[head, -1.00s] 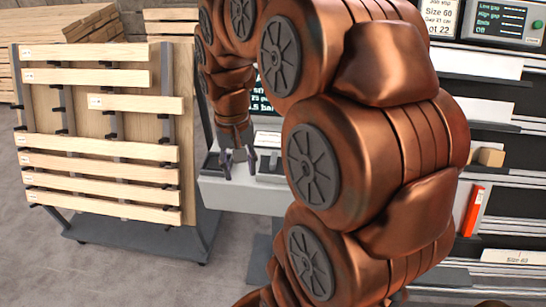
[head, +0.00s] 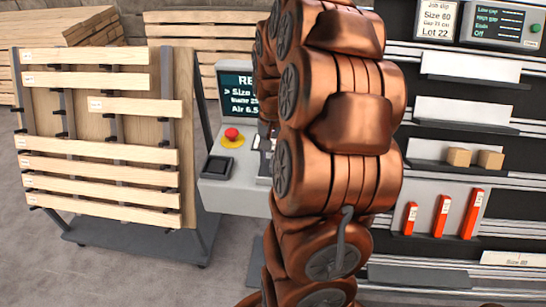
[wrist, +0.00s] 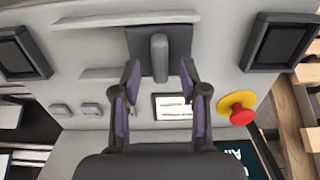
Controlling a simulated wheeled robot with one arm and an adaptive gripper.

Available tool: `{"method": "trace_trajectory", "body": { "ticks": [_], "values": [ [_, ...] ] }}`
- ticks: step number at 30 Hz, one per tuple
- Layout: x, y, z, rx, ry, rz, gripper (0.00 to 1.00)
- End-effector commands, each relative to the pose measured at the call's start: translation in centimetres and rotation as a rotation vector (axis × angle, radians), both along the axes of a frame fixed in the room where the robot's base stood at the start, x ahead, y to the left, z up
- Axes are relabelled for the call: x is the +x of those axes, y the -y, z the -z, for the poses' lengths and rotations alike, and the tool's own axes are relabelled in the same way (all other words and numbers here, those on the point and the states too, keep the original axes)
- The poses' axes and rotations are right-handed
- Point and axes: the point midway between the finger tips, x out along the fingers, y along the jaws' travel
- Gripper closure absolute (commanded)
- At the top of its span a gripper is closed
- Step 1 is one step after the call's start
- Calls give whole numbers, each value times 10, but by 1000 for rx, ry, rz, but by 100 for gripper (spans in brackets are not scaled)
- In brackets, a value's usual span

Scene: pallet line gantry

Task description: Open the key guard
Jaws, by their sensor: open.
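In the wrist view, a dark plate (wrist: 181,44) with a grey rounded upright bar (wrist: 159,58) is mounted on the pale console (wrist: 216,30). It lies straight ahead of my gripper and may be the key guard; no label shows to confirm it. My gripper (wrist: 160,80) is open, with one finger on each side of the bar's line and nothing visibly held. Whether the fingertips reach past the bar's near end is hard to tell. In the head view my arm hides the gripper and this part of the console.
A red stop button (wrist: 242,115) on a yellow base sits right of my fingers. Dark-framed square parts flank the plate, left (wrist: 20,52) and right (wrist: 282,42). Small grey buttons (wrist: 91,109) and a white label (wrist: 173,106) are nearby. A slatted rack (head: 100,150) stands left of the console.

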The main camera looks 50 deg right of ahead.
Motion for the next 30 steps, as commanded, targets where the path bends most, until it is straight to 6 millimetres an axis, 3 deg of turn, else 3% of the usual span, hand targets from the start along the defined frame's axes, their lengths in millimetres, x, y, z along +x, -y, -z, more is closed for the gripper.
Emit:
{"method": "trace_trajectory", "body": {
  "ticks": [7,17,30],
  "values": [
    [0,0,19,0,1,0,56],
    [0,0,23,-1,2,0,56],
    [0,0,23,-1,2,0,100]
  ]
}}
